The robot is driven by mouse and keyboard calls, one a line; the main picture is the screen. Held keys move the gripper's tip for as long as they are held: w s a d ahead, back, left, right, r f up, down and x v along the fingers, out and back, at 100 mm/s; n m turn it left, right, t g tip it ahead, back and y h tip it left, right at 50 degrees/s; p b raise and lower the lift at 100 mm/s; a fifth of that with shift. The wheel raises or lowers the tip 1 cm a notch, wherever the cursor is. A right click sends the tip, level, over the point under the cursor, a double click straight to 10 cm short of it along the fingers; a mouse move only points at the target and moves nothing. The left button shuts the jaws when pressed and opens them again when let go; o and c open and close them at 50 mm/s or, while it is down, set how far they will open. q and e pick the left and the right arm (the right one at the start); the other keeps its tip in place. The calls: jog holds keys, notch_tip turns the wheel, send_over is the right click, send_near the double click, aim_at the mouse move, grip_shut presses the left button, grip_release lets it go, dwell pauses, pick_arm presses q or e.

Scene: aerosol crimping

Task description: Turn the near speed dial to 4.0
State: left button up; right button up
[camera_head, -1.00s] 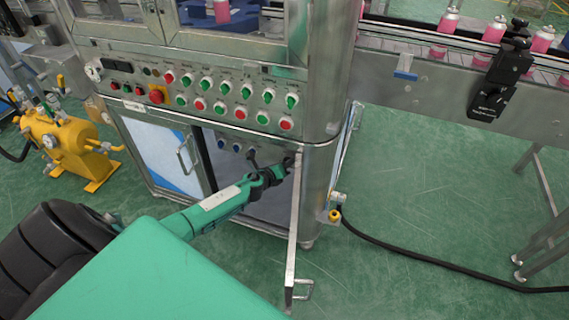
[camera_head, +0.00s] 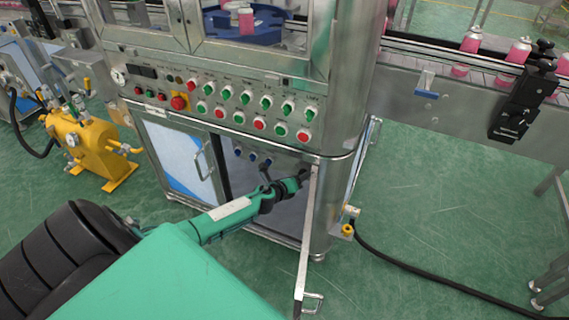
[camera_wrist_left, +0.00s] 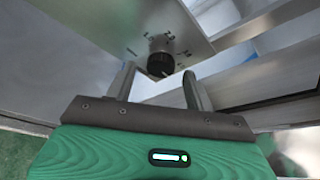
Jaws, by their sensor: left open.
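The black speed dial (camera_wrist_left: 160,63) shows in the left wrist view on a bare metal plate with printed scale marks around it. My left gripper (camera_wrist_left: 158,74) is open, with one finger on either side of the view below the dial. The dial lies just beyond the fingertips, in line with the gap; I cannot tell whether they touch it. In the head view my left gripper (camera_head: 301,178) reaches into the open lower cabinet, and the dial cannot be made out there. My right gripper is not in view.
The open cabinet door (camera_head: 306,245) stands edge-on just right of my left gripper. A panel of green and red knobs (camera_head: 245,97) is above the opening. A yellow tank (camera_head: 95,150) stands at left. A black cable (camera_head: 430,274) lies on the floor at right.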

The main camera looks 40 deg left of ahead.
pick_arm(q)
jog(key=p+v, duration=0.1)
jog(key=v, duration=1.1)
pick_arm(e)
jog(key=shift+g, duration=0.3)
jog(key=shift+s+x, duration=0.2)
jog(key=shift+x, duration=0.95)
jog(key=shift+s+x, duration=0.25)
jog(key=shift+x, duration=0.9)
pick_arm(q)
jog(key=shift+s+f, duration=0.1)
jog(key=shift+s, duration=0.1)
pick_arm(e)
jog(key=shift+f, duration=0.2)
